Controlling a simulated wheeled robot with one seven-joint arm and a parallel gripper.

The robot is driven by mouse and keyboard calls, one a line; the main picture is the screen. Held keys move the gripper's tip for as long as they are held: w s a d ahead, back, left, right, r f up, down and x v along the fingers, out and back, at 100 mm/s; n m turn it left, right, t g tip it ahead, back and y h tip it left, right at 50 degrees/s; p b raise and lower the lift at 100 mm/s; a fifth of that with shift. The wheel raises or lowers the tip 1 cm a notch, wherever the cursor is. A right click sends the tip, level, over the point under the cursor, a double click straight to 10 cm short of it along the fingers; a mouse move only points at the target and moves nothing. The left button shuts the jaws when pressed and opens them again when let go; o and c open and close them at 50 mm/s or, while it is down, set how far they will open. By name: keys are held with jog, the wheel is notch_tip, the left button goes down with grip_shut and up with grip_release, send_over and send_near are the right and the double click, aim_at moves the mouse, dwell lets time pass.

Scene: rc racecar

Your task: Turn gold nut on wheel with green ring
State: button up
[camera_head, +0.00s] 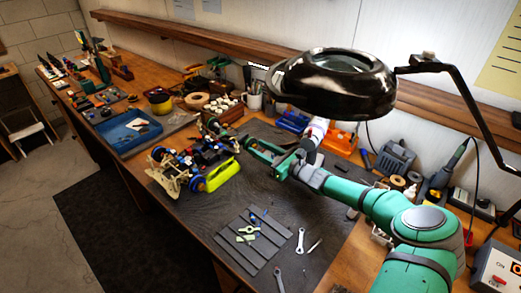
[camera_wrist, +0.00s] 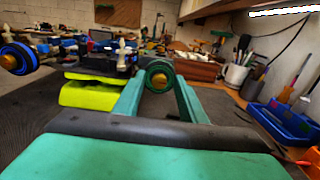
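The RC car (camera_head: 200,160) sits on the dark mat, raised on a yellow-green stand (camera_head: 222,174). In the wrist view the wheel with the green ring (camera_wrist: 158,66) faces me near the picture's middle, with its gold nut (camera_wrist: 159,81) at its hub. My gripper (camera_wrist: 159,88) is open, its two green fingers reaching toward the wheel, one on each side of the nut. I see no finger touching the nut, but the depth between them is hard to tell. In the head view my gripper (camera_head: 246,145) is at the car's right side.
Another wheel, with a blue ring (camera_wrist: 16,58), is at the left of the wrist view. A magnifier lamp (camera_head: 335,84) hangs above my arm. A grey tray (camera_head: 240,262) with small parts and wrenches (camera_head: 300,240) lie in front. Mugs and a blue bin (camera_head: 291,121) stand behind.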

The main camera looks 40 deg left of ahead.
grip_shut()
jog(key=shift+w, duration=0.1)
